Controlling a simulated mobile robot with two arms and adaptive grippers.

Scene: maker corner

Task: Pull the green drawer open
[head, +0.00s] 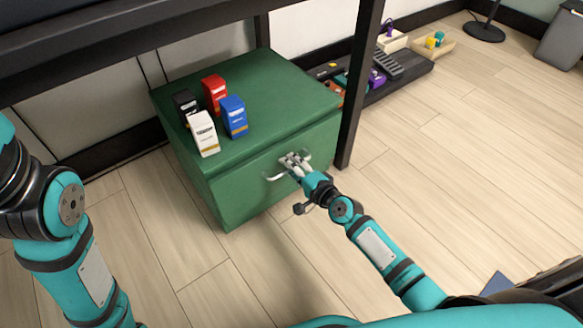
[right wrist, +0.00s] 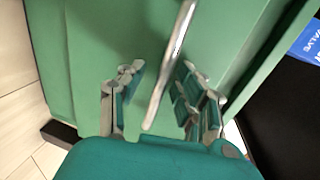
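The green drawer (head: 250,187) is the front of a low green cabinet (head: 277,78) under a dark-framed bench. Its front looks flush with the cabinet body. A curved metal handle (head: 272,178) is on the drawer front, and it also shows in the right wrist view (right wrist: 172,62). My right gripper (head: 294,161) is at the handle. In the right wrist view its fingers (right wrist: 158,84) are spread, one on each side of the handle bar, with gaps between.
Several small boxes stand on the cabinet top: black (head: 184,104), red (head: 214,93), blue (head: 234,117) and white (head: 204,133). A dark bench leg (head: 358,90) stands close to the cabinet's right side. The wooden floor (head: 240,285) before the drawer is clear apart from my arm.

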